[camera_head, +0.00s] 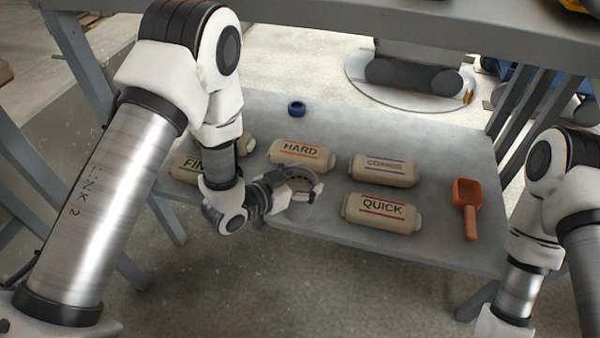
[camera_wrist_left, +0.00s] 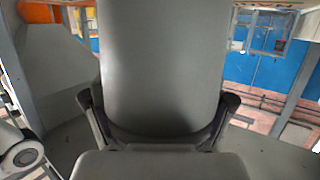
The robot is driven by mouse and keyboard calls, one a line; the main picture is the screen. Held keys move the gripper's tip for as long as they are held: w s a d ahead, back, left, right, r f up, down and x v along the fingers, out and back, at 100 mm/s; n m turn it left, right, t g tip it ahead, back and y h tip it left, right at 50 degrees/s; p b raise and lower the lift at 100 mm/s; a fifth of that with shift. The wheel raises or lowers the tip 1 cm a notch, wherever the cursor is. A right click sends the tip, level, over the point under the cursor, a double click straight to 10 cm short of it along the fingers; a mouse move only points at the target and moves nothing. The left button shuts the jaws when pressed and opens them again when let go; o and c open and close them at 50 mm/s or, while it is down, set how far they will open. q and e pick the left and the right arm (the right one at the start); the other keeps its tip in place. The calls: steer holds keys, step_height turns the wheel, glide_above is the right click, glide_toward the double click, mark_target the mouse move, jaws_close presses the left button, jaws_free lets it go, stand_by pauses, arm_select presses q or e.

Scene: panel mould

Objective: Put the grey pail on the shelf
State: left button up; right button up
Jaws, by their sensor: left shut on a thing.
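My left gripper (camera_head: 302,192) reaches in over the front part of the grey shelf (camera_head: 440,245). It is shut on a grey thing, which I take to be the grey pail (camera_head: 298,177); only a small part shows in the head view. In the left wrist view the grey pail (camera_wrist_left: 160,60) fills the middle, with a finger of the left gripper (camera_wrist_left: 160,105) on either side. I cannot tell whether the pail touches the shelf. My right arm shows at the lower right, with its gripper out of view.
Bags marked HARD (camera_head: 301,152), COARSE (camera_head: 384,170), QUICK (camera_head: 382,212) and FIN (camera_head: 186,169) lie on the shelf. An orange scoop (camera_head: 467,205) lies at the right, a blue ring (camera_head: 296,108) at the back. A grey upper board (camera_head: 420,25) crosses above.

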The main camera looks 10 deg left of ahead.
arm_select(q)
steer(key=w+a+f+b, duration=0.1)
steer(key=w, duration=0.1)
steer(key=w+a+f+b, duration=0.3)
steer(key=w, duration=0.1)
steer(key=shift+a+f+b, duration=0.3)
steer(key=shift+a, duration=0.05)
steer(key=o, duration=1.7)
steer(key=shift+o, duration=0.2)
steer(key=shift+r, duration=0.15)
